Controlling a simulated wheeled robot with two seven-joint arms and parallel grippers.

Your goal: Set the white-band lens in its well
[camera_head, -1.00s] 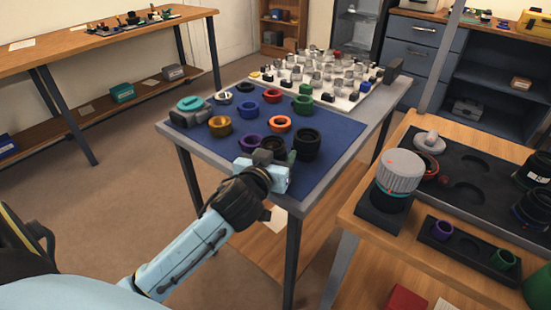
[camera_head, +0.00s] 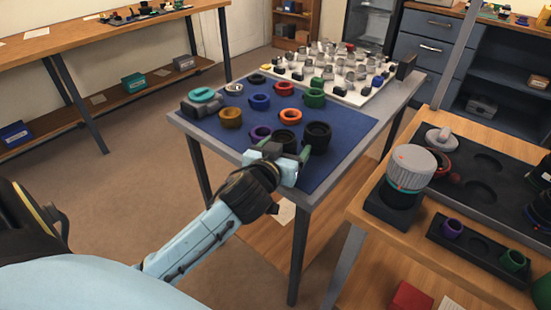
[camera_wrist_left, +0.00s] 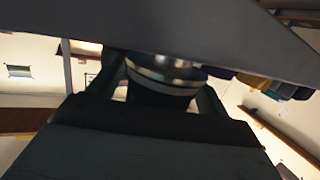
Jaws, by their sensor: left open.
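My left gripper (camera_head: 284,154) is at the near edge of the blue mat (camera_head: 345,128), right at a black ring-shaped lens (camera_head: 286,138). In the left wrist view, a dark round lens with a pale band (camera_wrist_left: 163,78) sits between the open fingers (camera_wrist_left: 155,92); I cannot tell whether they touch it. Another ring with a whitish top (camera_head: 233,88) lies at the mat's back left. On the right bench, a dark tray (camera_head: 455,185) has round wells, including empty ones (camera_head: 488,163). My right gripper is not in view.
A white tray of small parts (camera_head: 290,73) is behind. A grey ribbed cylinder (camera_head: 411,168) stands on the right bench. A floor gap separates the tables.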

